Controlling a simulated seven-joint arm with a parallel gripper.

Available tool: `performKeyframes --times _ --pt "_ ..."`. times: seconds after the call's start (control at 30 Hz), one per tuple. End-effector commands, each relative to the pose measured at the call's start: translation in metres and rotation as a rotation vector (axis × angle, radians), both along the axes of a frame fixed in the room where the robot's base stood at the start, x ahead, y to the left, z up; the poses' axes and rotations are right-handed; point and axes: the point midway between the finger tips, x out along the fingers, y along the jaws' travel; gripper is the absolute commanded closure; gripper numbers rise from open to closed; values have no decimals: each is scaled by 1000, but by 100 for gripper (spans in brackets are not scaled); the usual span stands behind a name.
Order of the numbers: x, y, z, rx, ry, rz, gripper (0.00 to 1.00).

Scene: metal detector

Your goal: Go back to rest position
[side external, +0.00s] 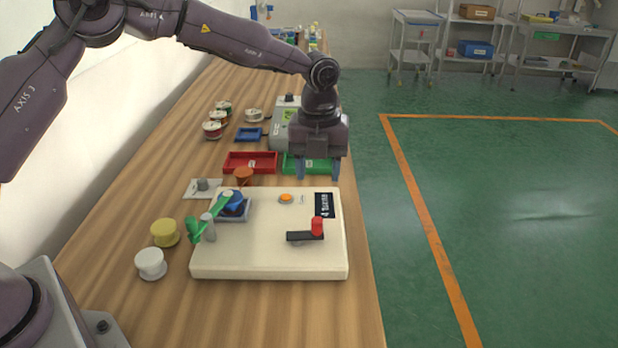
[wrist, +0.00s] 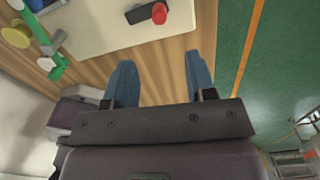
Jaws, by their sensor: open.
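My gripper (side external: 319,170) hangs in the air above the right edge of the wooden table, near the green tray. Its blue fingers are apart and empty; they also show in the wrist view (wrist: 158,82). Below and in front of it lies a cream board (side external: 265,255). The board bears a black lever with a red knob (side external: 317,225), an orange button (side external: 286,198), a dark display (side external: 324,205) and a blue item (side external: 232,199) in a small grey-blue tray. A green lever arm (side external: 213,214) stands at the board's left edge. In the wrist view the red knob (wrist: 159,13) is near the top.
A red tray (side external: 250,162) and a green tray (side external: 294,166) sit behind the board. Yellow (side external: 165,232) and white (side external: 150,263) spools stand at the left. More spools and a grey device (side external: 285,125) are farther back. Green floor right of the table is clear.

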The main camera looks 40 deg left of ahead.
Motion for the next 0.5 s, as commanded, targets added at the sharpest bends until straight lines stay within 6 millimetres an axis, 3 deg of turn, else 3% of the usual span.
performKeyframes --times 0.17,0.3,0.5 --pt "-2 -4 -3 -16 4 209 49" --pt "-27 -4 -16 -5 61 524 49" --pt "-76 12 18 50 22 1066 49"
